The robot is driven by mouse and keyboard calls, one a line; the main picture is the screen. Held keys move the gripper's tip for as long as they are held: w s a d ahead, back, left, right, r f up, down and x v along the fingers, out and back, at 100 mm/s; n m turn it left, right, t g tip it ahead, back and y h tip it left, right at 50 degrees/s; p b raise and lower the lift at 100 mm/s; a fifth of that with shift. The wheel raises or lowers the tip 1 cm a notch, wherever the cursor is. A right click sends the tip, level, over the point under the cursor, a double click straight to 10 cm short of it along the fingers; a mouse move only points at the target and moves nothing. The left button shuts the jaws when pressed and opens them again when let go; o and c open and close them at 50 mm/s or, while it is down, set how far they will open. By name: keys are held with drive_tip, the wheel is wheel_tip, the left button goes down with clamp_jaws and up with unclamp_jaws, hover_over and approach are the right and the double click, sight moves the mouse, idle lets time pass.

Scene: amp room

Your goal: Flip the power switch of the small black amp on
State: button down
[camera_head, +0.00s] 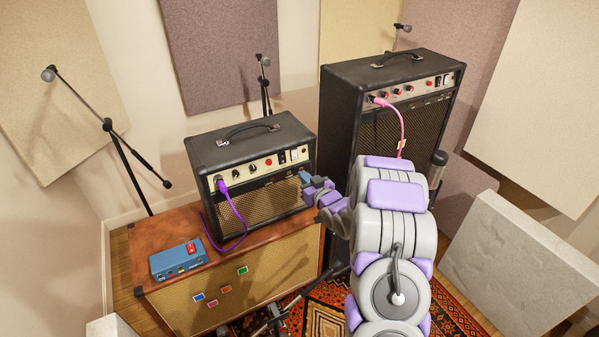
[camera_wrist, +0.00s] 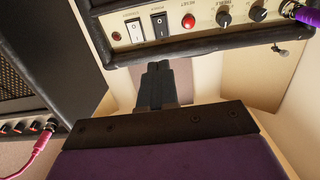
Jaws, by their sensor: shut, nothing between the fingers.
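The small black amp (camera_head: 235,145) stands on a brown cabinet, its control panel (camera_head: 245,172) facing my arm. The panel has a white rocker switch (camera_wrist: 135,31), a black rocker switch (camera_wrist: 160,26), a red reset button (camera_wrist: 188,21) and dark knobs (camera_wrist: 223,19). A purple plug (camera_wrist: 304,13) sits at the panel's other end. In the head view my gripper (camera_head: 305,178) is close to the amp's right front; contact cannot be told.
A larger black amp (camera_head: 338,110) with a pink cable (camera_head: 402,125) stands close on the right. The brown cabinet (camera_head: 150,228) also holds a blue box (camera_head: 165,264) with a red switch. Microphone stands (camera_head: 130,160) rise behind. A pale panel (camera_head: 520,265) leans at right.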

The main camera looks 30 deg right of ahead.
sight(283, 156)
drive_tip(key=w, duration=0.3)
drive_tip(key=w+f+b, duration=0.1)
drive_tip(key=w, duration=0.3)
drive_tip(key=w+b, duration=0.1)
drive_tip(key=w, duration=0.3)
drive_tip(key=shift+w+a+f, duration=0.15)
drive_tip(key=shift+w+a, duration=0.05)
drive_tip(key=shift+a, duration=0.05)
drive_tip(key=shift+w+a+b, duration=0.15)
drive_tip(key=shift+w+b, duration=0.25)
drive_tip(key=shift+w, duration=0.25)
drive_tip(key=shift+r+p, duration=0.2)
drive_tip(key=shift+p, duration=0.1)
drive_tip(key=r+g+p, duration=0.1)
drive_tip(key=p, duration=0.4)
drive_tip(key=shift+w+g, duration=0.3)
drive_tip(key=shift+w, duration=0.05)
drive_tip(key=shift+a, duration=0.1)
